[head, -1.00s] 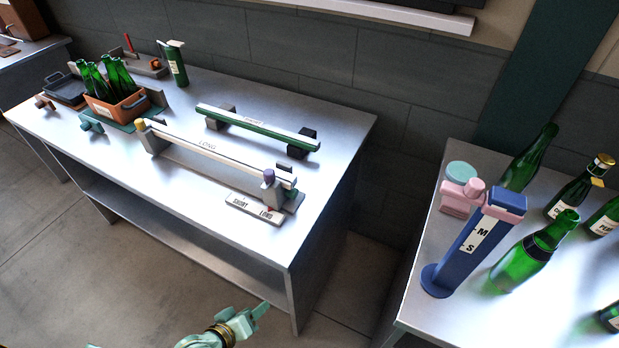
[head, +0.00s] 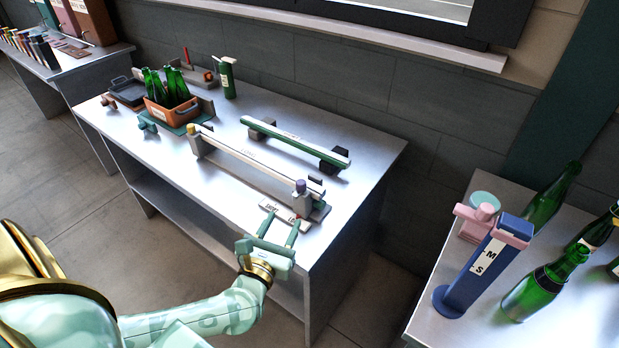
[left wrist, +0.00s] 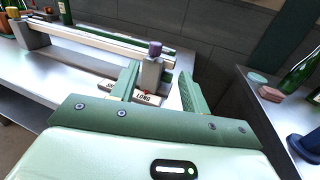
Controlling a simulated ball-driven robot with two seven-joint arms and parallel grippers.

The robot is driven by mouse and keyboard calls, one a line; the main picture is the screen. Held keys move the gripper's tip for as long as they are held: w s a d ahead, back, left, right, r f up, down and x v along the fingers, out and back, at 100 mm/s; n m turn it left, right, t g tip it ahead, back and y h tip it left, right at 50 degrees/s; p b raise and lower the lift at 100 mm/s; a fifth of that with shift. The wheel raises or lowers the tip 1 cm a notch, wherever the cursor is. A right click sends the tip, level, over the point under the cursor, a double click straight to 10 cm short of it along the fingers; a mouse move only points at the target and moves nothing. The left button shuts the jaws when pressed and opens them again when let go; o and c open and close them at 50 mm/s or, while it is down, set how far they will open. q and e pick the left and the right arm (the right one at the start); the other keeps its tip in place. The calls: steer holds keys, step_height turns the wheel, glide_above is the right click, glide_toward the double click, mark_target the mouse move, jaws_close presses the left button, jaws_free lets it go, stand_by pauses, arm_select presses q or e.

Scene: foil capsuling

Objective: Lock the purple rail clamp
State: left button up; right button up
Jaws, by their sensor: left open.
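The purple clamp knob (head: 301,185) sits on a grey post at the right end of the long white rail (head: 250,158). In the left wrist view the purple knob (left wrist: 155,47) stands on top of its grey post, beyond and between my fingers. My left gripper (head: 281,226) is open and empty at the table's front edge, just short of the post. Its two green fingers (left wrist: 158,75) point toward the post, with a gap to either side of it in that view. My right gripper is not in view.
A SHORT/LONG plate (head: 270,206) lies in front of the post, partly behind my fingers. A green rail (head: 290,142) stands behind. An orange crate (head: 171,112) of green bottles is at the far left. A blue stand (head: 470,275) and bottles are on the right table.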

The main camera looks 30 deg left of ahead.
mark_target(299, 188)
arm_select(q)
steer(key=shift+n, duration=0.3)
steer(key=x, duration=1.1)
steer(key=a+b+x, duration=0.1)
steer(key=x, duration=0.4)
steer(key=shift+w+f, duration=0.15)
steer(key=shift+f, duration=0.1)
steer(key=shift+y, duration=0.3)
steer(key=c, duration=1)
